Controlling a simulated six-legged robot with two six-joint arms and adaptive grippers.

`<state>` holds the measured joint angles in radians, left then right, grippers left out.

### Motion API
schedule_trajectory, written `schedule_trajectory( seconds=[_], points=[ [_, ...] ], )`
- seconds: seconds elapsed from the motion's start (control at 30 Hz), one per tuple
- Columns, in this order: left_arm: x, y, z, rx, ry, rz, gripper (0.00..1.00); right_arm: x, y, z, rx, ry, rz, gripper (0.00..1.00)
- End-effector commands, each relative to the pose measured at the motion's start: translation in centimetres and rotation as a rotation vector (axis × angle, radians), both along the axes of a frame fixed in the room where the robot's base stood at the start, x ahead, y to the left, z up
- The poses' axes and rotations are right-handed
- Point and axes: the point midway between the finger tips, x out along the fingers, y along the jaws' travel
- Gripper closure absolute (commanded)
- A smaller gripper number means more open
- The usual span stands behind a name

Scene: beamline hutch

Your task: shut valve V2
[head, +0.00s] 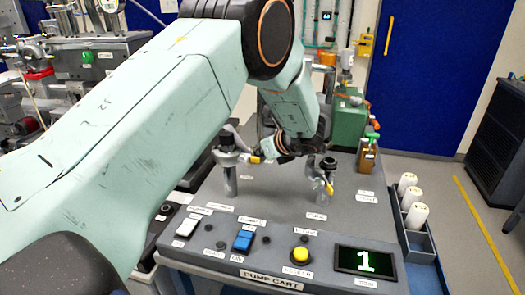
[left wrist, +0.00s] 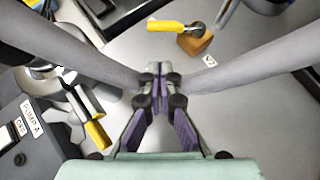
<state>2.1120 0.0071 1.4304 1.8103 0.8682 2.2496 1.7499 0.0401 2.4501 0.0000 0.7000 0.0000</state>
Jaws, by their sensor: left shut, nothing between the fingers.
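In the left wrist view a valve with a yellow lever handle (left wrist: 168,27), a round grey knob and a brown block stands beside a "V2" label (left wrist: 209,61). My left gripper (left wrist: 160,72) is shut and empty. Its fingertips appear just below the yellow handle in that picture, with no clear contact. In the head view my left gripper (head: 270,150) is over the cart top, between two posts with yellow-tipped levers, a left one (head: 230,158) and a right one (head: 325,172). I cannot tell which valve here is V2. My right gripper is out of view.
The pump cart's front panel has a white switch (head: 187,227), a blue switch (head: 243,241), a yellow button (head: 301,255) and a display (head: 366,262) reading 1. A brass fitting with a green top (head: 367,158) stands at the back right.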

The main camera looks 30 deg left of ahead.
Motion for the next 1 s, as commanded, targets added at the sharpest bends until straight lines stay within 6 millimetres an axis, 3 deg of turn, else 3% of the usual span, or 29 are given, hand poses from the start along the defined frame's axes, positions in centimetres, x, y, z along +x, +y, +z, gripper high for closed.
schedule_trajectory(
  seconds=[0.27, 0.5, 1.0],
  points=[
    [1.4, 4.0, -3.4, -0.002, 0.001, 0.004, 1.00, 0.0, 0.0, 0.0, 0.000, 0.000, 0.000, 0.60],
    [2.5, 6.8, -3.8, -0.001, -0.002, 0.003, 1.00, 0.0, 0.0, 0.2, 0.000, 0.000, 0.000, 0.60],
    [2.8, 7.5, -3.9, 0.000, 0.000, 0.000, 1.00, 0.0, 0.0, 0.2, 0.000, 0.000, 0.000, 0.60]
  ],
)
